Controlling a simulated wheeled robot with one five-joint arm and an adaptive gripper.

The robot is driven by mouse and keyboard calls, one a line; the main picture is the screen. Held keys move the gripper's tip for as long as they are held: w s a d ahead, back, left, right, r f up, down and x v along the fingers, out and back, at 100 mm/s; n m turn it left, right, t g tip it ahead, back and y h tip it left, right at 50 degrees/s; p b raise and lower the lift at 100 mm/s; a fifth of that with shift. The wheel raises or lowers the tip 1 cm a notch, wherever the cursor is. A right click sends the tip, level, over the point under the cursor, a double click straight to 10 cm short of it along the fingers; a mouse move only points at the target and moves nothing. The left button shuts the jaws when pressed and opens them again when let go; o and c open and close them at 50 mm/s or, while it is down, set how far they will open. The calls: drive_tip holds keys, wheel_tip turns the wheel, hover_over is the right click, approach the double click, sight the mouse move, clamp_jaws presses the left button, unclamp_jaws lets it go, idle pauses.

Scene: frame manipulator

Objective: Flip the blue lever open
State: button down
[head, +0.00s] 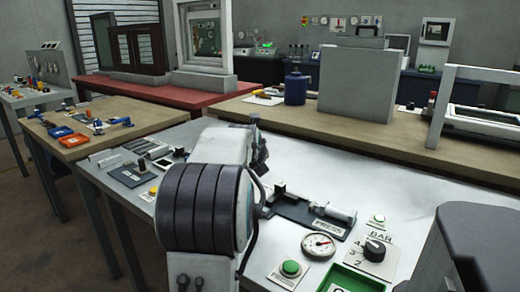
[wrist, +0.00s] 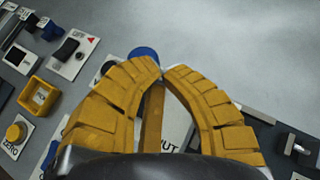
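In the wrist view, a rounded blue part (wrist: 144,54), which looks like an end of the blue lever, shows just beyond my fingertips. The left finger partly covers it, so I cannot tell the lever's full shape or angle. A white plate with lettering ending in "UT" (wrist: 171,138) lies below, between the fingers. My gripper (wrist: 163,68) has its yellow fingertips close together, with a narrow gap and nothing visibly held. In the head view, my arm hides the fingers and the lever.
In the wrist view, a yellow-framed switch (wrist: 40,96), a yellow ZERO button (wrist: 16,132) and a black rocker (wrist: 66,49) lie left. In the head view, a pressure gauge (head: 318,245), green button (head: 290,268) and BAR knob (head: 375,250) stand right.

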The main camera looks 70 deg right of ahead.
drive_tip(key=shift+d+f, duration=0.15)
drive_tip(key=shift+d, duration=0.15)
drive_tip(key=shift+r, duration=0.2)
drive_tip(key=shift+r+p, duration=0.65)
idle(0.4)
